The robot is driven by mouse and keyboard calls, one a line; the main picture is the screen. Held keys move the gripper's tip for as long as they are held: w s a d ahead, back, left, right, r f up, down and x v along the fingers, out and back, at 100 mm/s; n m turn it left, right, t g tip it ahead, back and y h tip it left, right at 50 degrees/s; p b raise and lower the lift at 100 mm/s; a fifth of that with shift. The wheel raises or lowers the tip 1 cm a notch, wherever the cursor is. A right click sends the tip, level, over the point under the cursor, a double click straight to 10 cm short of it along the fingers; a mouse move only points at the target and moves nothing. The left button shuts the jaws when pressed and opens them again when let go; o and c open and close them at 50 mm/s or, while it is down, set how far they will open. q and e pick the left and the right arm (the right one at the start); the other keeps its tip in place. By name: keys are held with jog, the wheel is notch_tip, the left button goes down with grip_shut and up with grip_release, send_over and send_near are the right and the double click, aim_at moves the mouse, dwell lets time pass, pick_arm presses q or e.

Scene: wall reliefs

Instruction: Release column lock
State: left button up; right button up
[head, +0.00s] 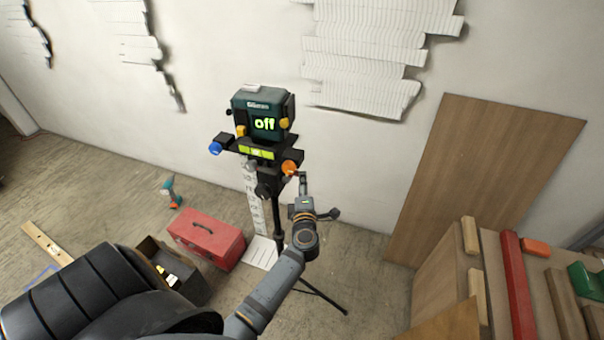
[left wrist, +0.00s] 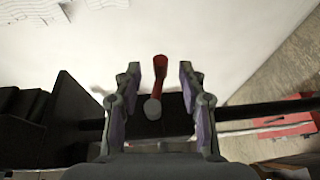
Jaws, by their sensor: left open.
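My left gripper (head: 303,178) is beside the column, just below the orange knob. In the left wrist view, my left gripper (left wrist: 159,75) is open, with a red lever (left wrist: 160,72) between its fingers. The lever has a pale round end, and gaps show on both sides. My right gripper is not in view.
A red toolbox (head: 207,238) and an open dark box (head: 178,270) stand on the floor left of the tripod. A tripod leg (head: 322,296) spreads to the lower right. A wooden panel (head: 490,170) leans on the wall, with timber pieces at the right.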

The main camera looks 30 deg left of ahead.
pick_arm(q)
jog(key=x, duration=0.4)
jog(key=shift+w+a+f, duration=0.15)
jog(key=shift+w+a, duration=0.05)
jog(key=shift+w, duration=0.15)
grip_shut()
